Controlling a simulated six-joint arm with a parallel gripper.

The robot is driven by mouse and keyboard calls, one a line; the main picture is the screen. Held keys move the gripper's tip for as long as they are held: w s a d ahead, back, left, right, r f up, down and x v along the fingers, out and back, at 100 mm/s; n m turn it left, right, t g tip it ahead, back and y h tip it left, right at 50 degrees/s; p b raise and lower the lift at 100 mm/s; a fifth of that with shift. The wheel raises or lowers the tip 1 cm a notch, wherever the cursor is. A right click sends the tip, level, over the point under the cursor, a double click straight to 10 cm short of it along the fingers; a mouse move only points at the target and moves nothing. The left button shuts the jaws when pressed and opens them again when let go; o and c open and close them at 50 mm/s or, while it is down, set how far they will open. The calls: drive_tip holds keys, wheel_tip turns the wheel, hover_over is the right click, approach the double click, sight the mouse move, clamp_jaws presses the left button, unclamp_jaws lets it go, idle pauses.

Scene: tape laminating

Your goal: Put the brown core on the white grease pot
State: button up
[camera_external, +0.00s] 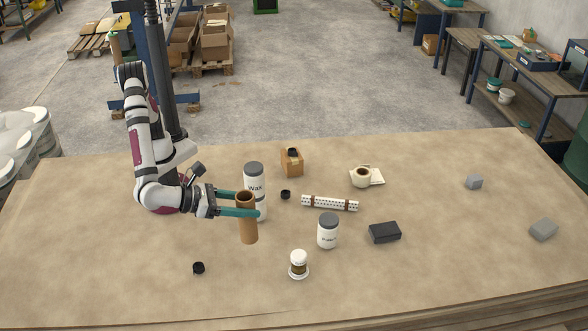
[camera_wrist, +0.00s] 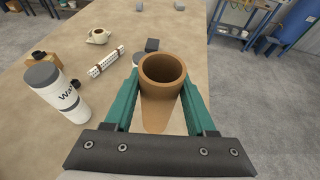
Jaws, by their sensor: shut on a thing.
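The brown core (camera_external: 248,228) is an open, hollow tube. My gripper (camera_external: 249,204) is shut on it near its top, with a green finger on each side, and holds it upright. In the wrist view my gripper (camera_wrist: 160,88) has the core (camera_wrist: 162,105) between its fingers, with the open end facing the camera. A white pot with a dark grey lid (camera_external: 328,231) stands upright to the right of the core, apart from it. Its label is too small to read, so I cannot tell if it is the grease pot.
The white Wax bottle (camera_external: 254,175) stands close behind the core. A small white-lidded jar (camera_external: 298,264) stands front right. A perforated white bar (camera_external: 330,203), black block (camera_external: 385,232) and cream cup (camera_external: 361,177) lie to the right. A black ring (camera_external: 198,268) lies front left.

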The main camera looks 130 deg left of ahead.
drive_tip(key=w+r, duration=0.3)
drive_tip(key=w, duration=0.2)
drive_tip(key=w+a+f, duration=0.4)
drive_tip(key=a+f, duration=0.4)
drive_tip(key=f, duration=0.2)
drive_tip(key=shift+w+a, duration=0.25)
drive_tip(key=shift+w, duration=0.05)
drive_tip(key=shift+f, duration=0.15)
drive_tip(key=o, duration=1.4)
drive_tip(key=shift+c, duration=0.2)
